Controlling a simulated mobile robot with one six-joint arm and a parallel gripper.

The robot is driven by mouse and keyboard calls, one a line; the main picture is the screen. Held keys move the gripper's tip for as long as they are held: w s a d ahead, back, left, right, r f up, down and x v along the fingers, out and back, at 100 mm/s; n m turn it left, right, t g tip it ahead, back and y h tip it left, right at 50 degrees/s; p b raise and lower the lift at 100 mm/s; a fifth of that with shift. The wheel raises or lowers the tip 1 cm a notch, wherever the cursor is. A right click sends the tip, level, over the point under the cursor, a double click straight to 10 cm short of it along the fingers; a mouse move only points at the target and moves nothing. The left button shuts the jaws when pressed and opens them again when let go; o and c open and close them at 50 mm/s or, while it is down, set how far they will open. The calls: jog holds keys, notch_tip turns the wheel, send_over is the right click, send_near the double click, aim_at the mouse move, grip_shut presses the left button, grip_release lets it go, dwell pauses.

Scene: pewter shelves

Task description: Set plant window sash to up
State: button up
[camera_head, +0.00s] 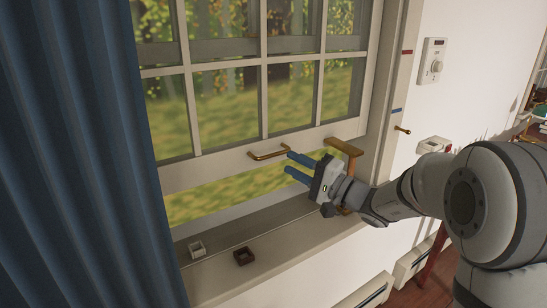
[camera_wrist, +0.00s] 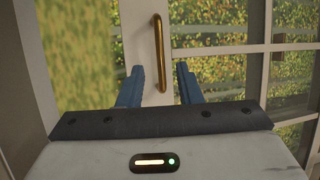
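The window sash (camera_head: 222,166) is a white frame with several panes, and it stands a little raised, with an open gap under its bottom rail. A brass bar handle (camera_head: 269,154) is fixed to the bottom rail. My gripper (camera_head: 289,162) has blue fingers spread apart, just right of the handle in the head view. In the wrist view the same handle (camera_wrist: 158,55) stands between and beyond the two blue fingertips (camera_wrist: 160,70). The fingers do not appear to touch it. The gripper is open and empty.
A blue curtain (camera_head: 75,150) hangs at the left.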

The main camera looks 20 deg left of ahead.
aim_at(274, 154)
jog(key=x, duration=0.6)
jog(key=shift+w+a+r+p, duration=0.1)
jog(key=shift+a+p, duration=0.2)
jog(key=shift+p, duration=0.1)
grip_shut()
